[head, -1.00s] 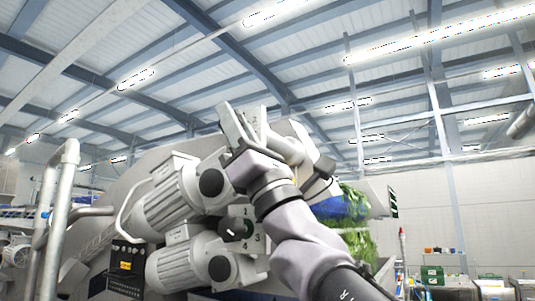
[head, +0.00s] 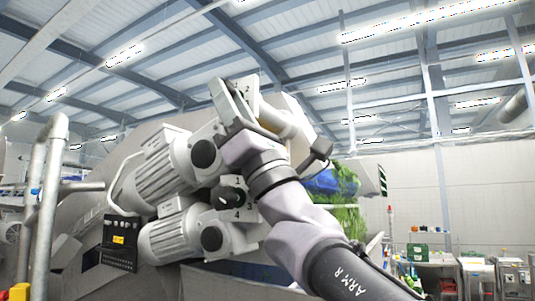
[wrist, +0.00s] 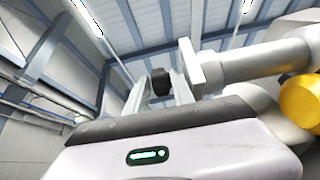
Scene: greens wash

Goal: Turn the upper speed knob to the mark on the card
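The upper speed knob (wrist: 161,82) is a small dark knob in the wrist view, between the two fingertips. Its pale dial plate (wrist: 189,66) shows nearly edge-on beside it. In the head view this plate (head: 247,90) shows part of a "2", and my gripper covers the knob. My gripper (head: 226,102) has one finger on each side of the knob, also in the wrist view (wrist: 161,88). I cannot tell whether the fingers press on it. The knob's pointer direction is hidden. No card with a readable mark is clear to me.
A lower black knob (head: 229,197) sits on a numbered dial below. Two ribbed motors (head: 165,172) lie left of my arm. A black panel with a yellow label (head: 118,240) is at lower left. A pale pipe (wrist: 255,62) runs close to the right of my gripper.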

